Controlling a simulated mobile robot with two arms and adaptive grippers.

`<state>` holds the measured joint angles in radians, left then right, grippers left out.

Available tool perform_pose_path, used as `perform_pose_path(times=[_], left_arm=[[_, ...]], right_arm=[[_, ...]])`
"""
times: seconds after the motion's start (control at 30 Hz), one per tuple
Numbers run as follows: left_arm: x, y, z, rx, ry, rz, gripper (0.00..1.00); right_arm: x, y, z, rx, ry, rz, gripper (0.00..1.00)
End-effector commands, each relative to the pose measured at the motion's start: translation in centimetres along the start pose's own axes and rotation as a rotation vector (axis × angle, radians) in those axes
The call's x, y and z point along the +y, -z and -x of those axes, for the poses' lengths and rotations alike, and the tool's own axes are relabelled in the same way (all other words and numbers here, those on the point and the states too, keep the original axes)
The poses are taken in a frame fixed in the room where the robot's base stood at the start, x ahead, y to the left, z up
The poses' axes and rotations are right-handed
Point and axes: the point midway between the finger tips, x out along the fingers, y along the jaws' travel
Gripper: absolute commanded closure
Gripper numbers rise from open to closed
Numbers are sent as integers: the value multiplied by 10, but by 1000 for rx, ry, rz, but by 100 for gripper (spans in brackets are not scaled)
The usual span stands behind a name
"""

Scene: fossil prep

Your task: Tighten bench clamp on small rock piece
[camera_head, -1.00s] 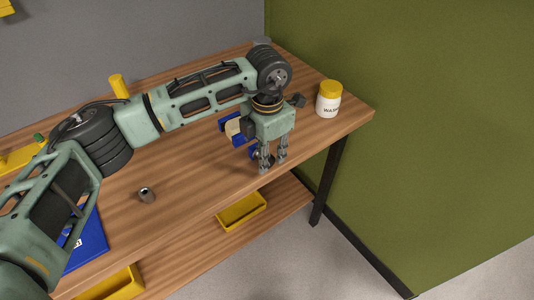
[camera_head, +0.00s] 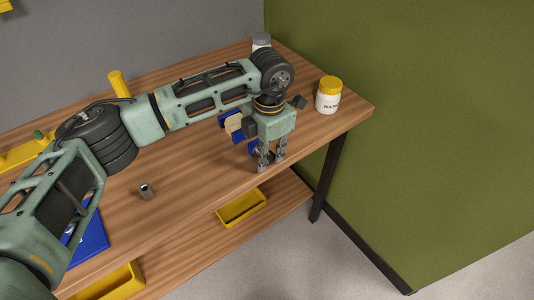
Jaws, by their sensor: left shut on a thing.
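The blue bench clamp (camera_head: 224,117) stands near the bench's front edge, partly hidden behind my left gripper. A small tan rock piece (camera_head: 234,124) sits between the clamp's blue parts. My left gripper (camera_head: 271,165) points down in front of the clamp, at the bench's front edge. Its fingers are shut on the clamp's front end, probably the handle; the grip itself is mostly hidden by the fingers. My right gripper is not in view.
A white jar with a yellow lid (camera_head: 328,96) stands to the right, and a grey-lidded jar (camera_head: 261,42) at the back. A small metal cylinder (camera_head: 146,191) lies on the wooden bench (camera_head: 190,200). A yellow bin (camera_head: 241,207) is on the lower shelf. A green wall (camera_head: 430,120) bounds the right.

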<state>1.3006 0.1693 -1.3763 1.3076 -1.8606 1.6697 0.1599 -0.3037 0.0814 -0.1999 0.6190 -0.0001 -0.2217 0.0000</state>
Motion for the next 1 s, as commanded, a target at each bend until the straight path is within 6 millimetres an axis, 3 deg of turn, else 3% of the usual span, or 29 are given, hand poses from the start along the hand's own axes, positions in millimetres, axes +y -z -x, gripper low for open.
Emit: perform_pose_path(times=[0.2,0.53,0.57,0.63,1.0], left_arm=[[1,-3,0,79,-4,0,100],[1,-2,2,91,-3,1,100],[1,-2,2,91,-3,1,85],[1,-2,2,91,-3,1,79],[1,-2,4,92,-2,0,78]], right_arm=[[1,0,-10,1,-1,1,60],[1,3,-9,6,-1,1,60],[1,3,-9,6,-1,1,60],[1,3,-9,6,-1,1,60],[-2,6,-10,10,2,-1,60]])
